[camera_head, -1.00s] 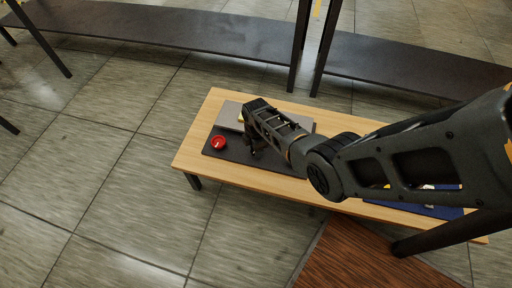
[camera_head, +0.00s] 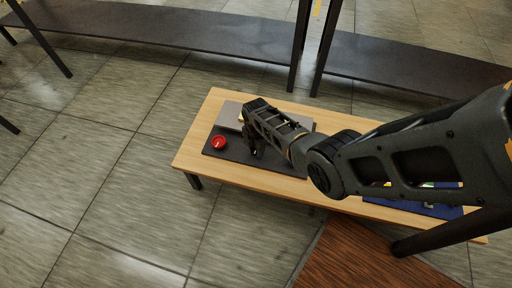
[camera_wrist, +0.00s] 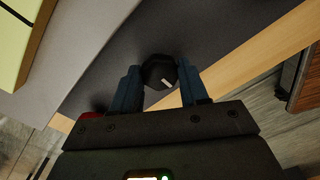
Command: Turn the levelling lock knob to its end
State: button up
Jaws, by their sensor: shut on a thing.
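A dark, faceted knob (camera_wrist: 158,70) with a short white mark stands over a dark grey panel (camera_wrist: 190,30) in the wrist view. My gripper (camera_wrist: 160,82) has one blue-grey finger on each side of it and is shut on it. The white mark points toward the lower right of the wrist view. In the head view my gripper (camera_head: 253,150) is over the dark panel, and the wrist and fingers hide the knob.
A red round part (camera_head: 219,143) with a pale mark sits left of my gripper on the panel. A light grey box (camera_head: 229,115) lies behind. The wooden table (camera_head: 200,170) bears all this and a blue mat (camera_head: 415,209) at right.

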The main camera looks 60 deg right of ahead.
jog(key=o, duration=1.1)
jog(key=shift+c, duration=0.2)
notch_tip(320, 180, up, 8)
jog(key=p, duration=0.3)
jog(key=shift+f+p, duration=0.1)
jog(key=shift+p, duration=0.2)
